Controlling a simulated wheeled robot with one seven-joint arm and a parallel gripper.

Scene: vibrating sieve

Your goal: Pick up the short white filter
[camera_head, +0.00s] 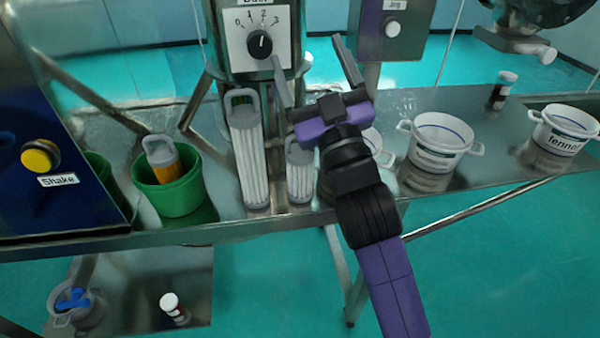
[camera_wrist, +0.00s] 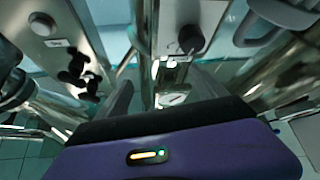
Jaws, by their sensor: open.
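The short white filter (camera_head: 300,175) stands upright on the metal table, just right of a tall white filter (camera_head: 250,155). It has a grey top, and its upper right side is close to my arm in the picture. My gripper (camera_head: 308,62) is open and empty, with its fingers pointing up and away, above the short filter in the head view. In the wrist view the two fingers (camera_wrist: 160,95) are spread apart with nothing between them. A grey handle (camera_wrist: 275,20) shows at the upper right there; I cannot tell which filter it belongs to.
A green cup (camera_head: 180,195) with an orange filter (camera_head: 163,163) stands at left by the blue Shake box (camera_head: 50,130). The dial panel (camera_head: 262,45) is behind the filters. White pots (camera_head: 435,155) stand at right. Metal legs flank the filters.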

